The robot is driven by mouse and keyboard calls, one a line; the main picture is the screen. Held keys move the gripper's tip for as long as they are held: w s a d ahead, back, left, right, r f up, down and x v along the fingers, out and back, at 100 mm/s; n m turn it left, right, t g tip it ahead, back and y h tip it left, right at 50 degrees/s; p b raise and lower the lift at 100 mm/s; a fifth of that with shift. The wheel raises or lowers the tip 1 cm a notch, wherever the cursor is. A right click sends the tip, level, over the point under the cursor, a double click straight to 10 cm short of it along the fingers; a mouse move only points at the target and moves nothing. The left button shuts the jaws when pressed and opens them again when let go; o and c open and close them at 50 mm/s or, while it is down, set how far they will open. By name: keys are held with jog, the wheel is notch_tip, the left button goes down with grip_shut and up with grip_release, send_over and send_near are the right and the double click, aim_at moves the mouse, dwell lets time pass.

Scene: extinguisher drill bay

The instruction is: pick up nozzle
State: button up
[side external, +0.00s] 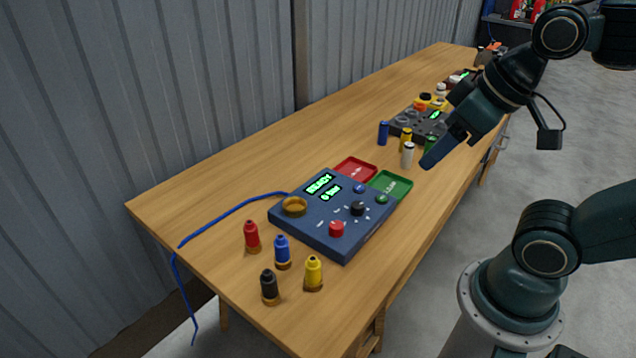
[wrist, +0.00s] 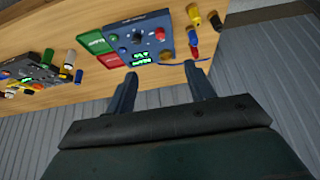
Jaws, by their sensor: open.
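Several small nozzle-like pieces stand upright on the wooden table. In the side view a red one (side external: 251,237), a blue one (side external: 282,251), a black one (side external: 269,287) and a yellow one (side external: 313,273) are at the near end. Which one the task names I cannot tell.
A blue control box (side external: 325,243) reading READY lies between the two groups, with a red tray (side external: 356,168) and a green tray (side external: 391,184) behind it. A blue hose (side external: 225,213) hangs off the table. A dark device (side external: 412,123) stands farther back. The table's left side is clear.

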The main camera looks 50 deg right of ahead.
jog(key=w+a+f+n+y, duration=0.2)
jog(key=w+f+n, duration=0.1)
jog(key=w, duration=0.5)
jog(key=w+a+f+n+y, duration=0.1)
jog(key=w+a+f+n, duration=0.2)
jog(key=w, duration=0.4)
jog(key=n+y, duration=0.4)
jog(key=n, duration=0.1)
send_near(255, 226)
jog(key=shift+v, duration=1.05)
jog(key=shift+d, duration=0.1)
jog(key=x, duration=0.8)
jog(key=shift+w+f, duration=0.15)
jog(key=shift+f, duration=0.1)
jog(key=shift+a, duration=0.25)
